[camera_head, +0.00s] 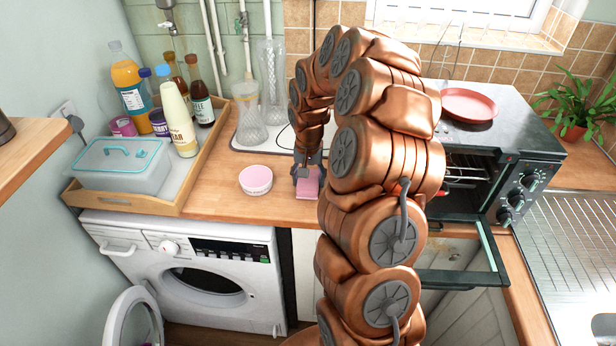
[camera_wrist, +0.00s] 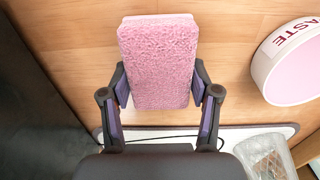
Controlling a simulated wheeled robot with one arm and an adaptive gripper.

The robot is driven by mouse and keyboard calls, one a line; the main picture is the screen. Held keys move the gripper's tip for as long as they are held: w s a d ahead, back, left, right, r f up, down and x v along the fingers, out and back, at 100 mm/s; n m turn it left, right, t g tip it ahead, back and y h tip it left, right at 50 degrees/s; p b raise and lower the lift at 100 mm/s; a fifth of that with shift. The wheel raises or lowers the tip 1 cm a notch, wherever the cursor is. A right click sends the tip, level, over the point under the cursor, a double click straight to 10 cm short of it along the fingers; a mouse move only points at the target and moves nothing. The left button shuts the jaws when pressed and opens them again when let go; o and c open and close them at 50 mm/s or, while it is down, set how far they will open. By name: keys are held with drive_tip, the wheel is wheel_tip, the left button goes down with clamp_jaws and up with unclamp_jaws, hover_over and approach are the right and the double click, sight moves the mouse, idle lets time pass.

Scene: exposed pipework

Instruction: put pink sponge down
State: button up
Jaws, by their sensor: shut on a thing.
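The pink sponge (camera_head: 308,186) is a fuzzy pink block with a pale backing layer. In the wrist view the sponge (camera_wrist: 159,60) fills the upper middle, with one finger against each side. My gripper (camera_wrist: 160,90) is shut on it. In the head view my gripper (camera_head: 305,170) points down over the wooden worktop (camera_head: 222,194), near its front edge. The sponge is at or just above the worktop; I cannot tell whether it touches.
A pink tub (camera_head: 256,180) stands just left of the sponge. A wooden tray (camera_head: 125,202) with a lidded box and several bottles is farther left. Glass vases (camera_head: 249,125) stand behind. An open oven (camera_head: 470,175) is at right, behind my arm.

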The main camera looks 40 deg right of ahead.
drive_tip(key=shift+f, duration=0.1)
drive_tip(key=shift+f+b, duration=0.15)
drive_tip(key=shift+b, duration=0.15)
drive_tip(key=o, duration=1)
